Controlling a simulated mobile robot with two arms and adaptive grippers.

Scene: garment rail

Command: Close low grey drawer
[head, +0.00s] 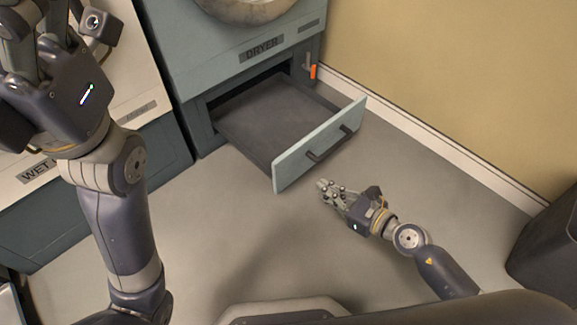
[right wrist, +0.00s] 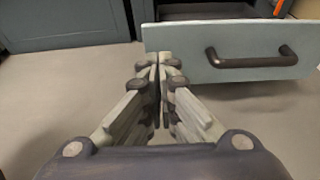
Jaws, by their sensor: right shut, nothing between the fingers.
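The low grey drawer (head: 318,147) is pulled out under the dryer cabinet (head: 238,55). Its tray (head: 270,108) looks empty. A dark bar handle (head: 333,143) is on its pale front. My right gripper (head: 322,186) is shut and empty, low in front of the drawer, near the front panel. In the right wrist view the fingertips (right wrist: 158,58) overlap the left part of the drawer front (right wrist: 262,45), left of the handle (right wrist: 252,60); contact cannot be told. My left gripper (head: 60,20) is high at the upper left, its fingertips cut off by the frame.
A yellowish wall (head: 430,60) with a white skirting board (head: 440,150) runs along the right. A dark bin-like box (head: 548,245) stands at the lower right. A cabinet labelled WET (head: 80,195) is at the left. An orange item (head: 313,72) is beside the dryer cabinet. The floor around the drawer is clear.

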